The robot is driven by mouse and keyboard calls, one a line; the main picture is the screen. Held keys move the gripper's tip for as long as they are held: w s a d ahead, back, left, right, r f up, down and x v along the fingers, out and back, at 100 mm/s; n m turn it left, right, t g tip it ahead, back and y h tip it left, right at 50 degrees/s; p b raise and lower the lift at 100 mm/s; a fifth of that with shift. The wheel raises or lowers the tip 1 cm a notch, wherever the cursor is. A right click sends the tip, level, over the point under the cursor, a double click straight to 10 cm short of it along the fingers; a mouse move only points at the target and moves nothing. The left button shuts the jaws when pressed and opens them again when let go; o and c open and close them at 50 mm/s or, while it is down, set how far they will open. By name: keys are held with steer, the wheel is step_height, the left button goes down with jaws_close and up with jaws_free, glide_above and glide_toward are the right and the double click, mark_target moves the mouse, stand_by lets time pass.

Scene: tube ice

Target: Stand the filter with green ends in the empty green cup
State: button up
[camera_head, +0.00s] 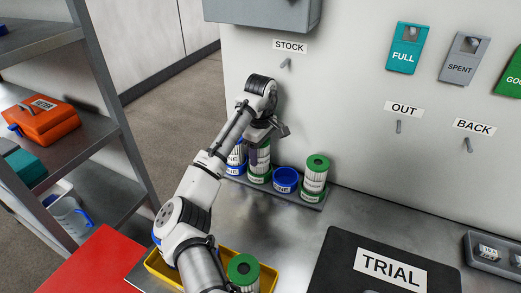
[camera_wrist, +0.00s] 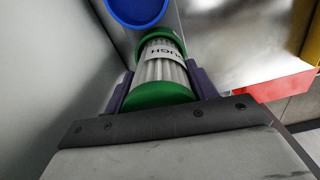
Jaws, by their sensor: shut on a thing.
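My gripper (camera_head: 262,136) is shut on a white pleated filter (camera_head: 260,155) with green ends, at the second place of the grey rack (camera_head: 310,205). In the wrist view the filter (camera_wrist: 161,70) lies between the two purple-grey fingers (camera_wrist: 160,92), its near green end towards me and a white label on its side. Green shows around its lower end in both views. I cannot tell how much of that is the green cup (camera_head: 258,180) and how much the filter's own end, nor whether it is fully seated.
Next to it stands an empty blue cup (camera_head: 285,180), also in the wrist view (camera_wrist: 138,8). A green-ended filter (camera_head: 315,172) stands at the rack's right, a blue one (camera_head: 236,158) at its left. A yellow tray (camera_head: 268,275) holds another green-ended filter (camera_head: 243,270). The wall is close behind.

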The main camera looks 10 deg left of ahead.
steer(key=shift+s+d+f, duration=0.1)
steer(key=shift+f, duration=0.25)
